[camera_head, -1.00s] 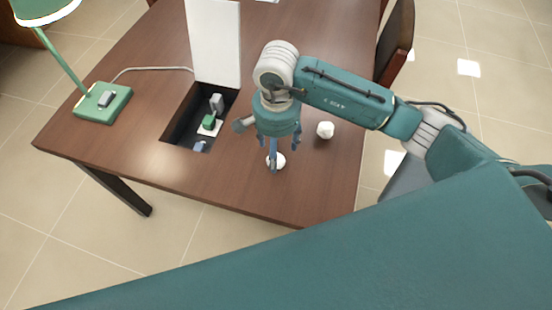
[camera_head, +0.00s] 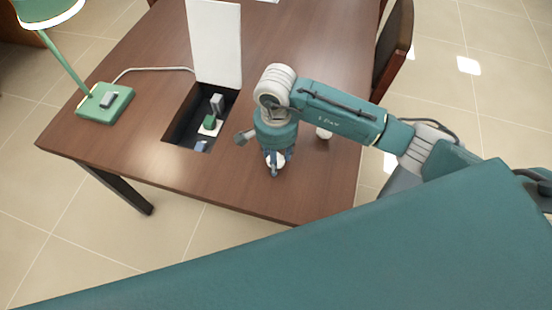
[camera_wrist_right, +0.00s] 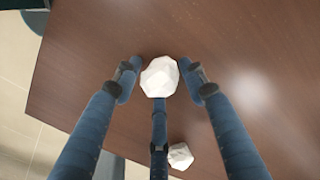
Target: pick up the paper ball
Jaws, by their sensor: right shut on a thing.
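A white, crumpled paper ball (camera_wrist_right: 160,76) sits between the three blue fingers of my right gripper (camera_head: 274,169), near the table's front edge. In the wrist view the fingers are closed in around it, two at its sides and one below it in the picture. In the head view the ball is mostly hidden by the fingers. A second white paper ball (camera_head: 323,133) lies on the table to the right, partly hidden by my right arm; it also shows in the wrist view (camera_wrist_right: 180,156). My left gripper is not in view.
The brown table (camera_head: 140,135) has an open recess (camera_head: 180,132) with sockets, and a white lid (camera_head: 214,45) stands up behind it. A green lamp (camera_head: 103,102) with a cable is at the left. A chair (camera_head: 393,50) stands at the right edge.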

